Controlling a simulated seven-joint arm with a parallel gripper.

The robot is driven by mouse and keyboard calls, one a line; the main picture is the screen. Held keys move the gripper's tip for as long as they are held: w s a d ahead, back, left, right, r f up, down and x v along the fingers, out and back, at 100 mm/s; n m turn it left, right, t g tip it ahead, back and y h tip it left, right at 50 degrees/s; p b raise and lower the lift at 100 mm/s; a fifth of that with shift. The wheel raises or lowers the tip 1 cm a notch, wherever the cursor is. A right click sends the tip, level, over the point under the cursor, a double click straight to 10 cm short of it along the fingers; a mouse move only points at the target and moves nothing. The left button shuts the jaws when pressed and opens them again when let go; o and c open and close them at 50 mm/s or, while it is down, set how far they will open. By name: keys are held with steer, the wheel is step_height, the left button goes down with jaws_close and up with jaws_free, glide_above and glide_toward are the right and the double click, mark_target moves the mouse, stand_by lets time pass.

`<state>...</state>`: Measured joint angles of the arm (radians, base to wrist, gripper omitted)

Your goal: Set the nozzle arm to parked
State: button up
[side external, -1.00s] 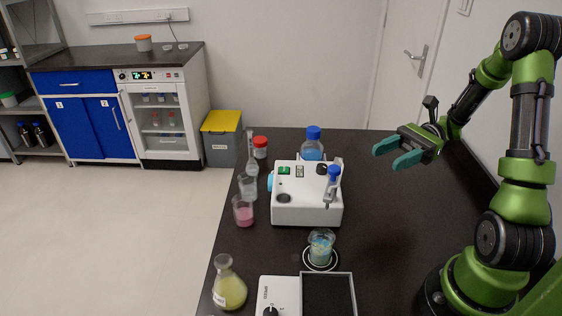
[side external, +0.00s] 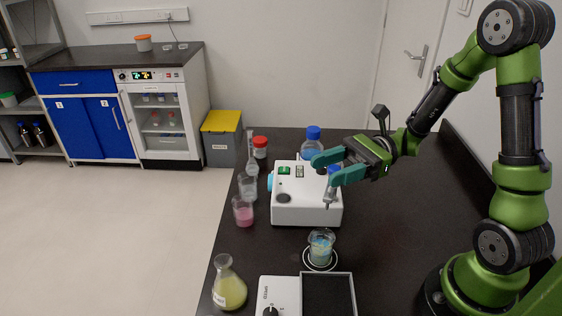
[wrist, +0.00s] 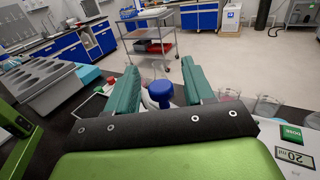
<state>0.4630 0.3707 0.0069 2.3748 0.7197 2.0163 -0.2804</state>
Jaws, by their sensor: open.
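A beaker of blue-green liquid (side external: 320,247) stands in front of the machine.
A flask of yellow liquid (side external: 229,290), a pink beaker (side external: 243,213) and clear glassware stand left of the machine. A blue-capped bottle (side external: 312,147) is behind it. A stirrer plate with a black tray (side external: 328,295) is in front. The bench at right is clear.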

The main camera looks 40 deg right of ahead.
steer(key=shift+x, duration=0.8)
steer(key=shift+c, duration=0.4)
jaws_close()
